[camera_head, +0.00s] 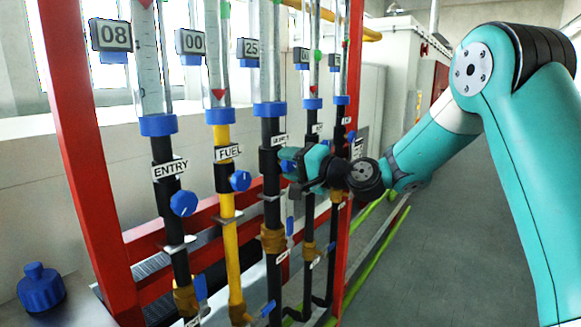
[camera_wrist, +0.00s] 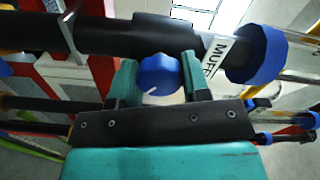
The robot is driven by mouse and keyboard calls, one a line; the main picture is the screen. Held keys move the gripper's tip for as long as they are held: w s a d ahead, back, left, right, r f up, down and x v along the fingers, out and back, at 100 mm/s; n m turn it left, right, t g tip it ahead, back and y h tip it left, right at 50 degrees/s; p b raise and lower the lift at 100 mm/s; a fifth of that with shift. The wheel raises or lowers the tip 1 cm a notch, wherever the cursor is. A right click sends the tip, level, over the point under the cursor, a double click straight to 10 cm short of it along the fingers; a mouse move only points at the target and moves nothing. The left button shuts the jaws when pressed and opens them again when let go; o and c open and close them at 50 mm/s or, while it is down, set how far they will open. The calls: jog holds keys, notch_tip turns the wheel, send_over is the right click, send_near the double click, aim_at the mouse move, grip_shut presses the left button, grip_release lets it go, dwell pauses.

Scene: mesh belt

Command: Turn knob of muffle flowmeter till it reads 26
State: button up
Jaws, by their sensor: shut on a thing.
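The muffle flowmeter is the third column from the left in the head view, with a black pipe (camera_head: 269,131) and a clear tube. Its display (camera_head: 250,51) reads 25. Its label is small there, but the wrist view shows a white label (camera_wrist: 214,62) starting with "MUFF". The blue muffle knob (camera_wrist: 158,74) has a white pointer mark and sits between my two teal fingers. My gripper (camera_head: 287,162) is shut on this knob, which also shows in the wrist view (camera_wrist: 158,82). In the head view the fingers hide most of the knob.
To the left stand the ENTRY column (camera_head: 168,171), display (camera_head: 112,35) 08, and the yellow FUEL column (camera_head: 229,155), display (camera_head: 190,42) 00. More columns stand close behind my gripper. A red frame post (camera_head: 82,150) is at left. Floor (camera_head: 435,250) at right is clear.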

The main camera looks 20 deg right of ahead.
jog(key=o, duration=0.9)
jog(key=shift+o, duration=0.2)
jog(key=b+v, duration=0.5)
jog(key=v, duration=1.2)
jog(key=shift+s+d, duration=0.15)
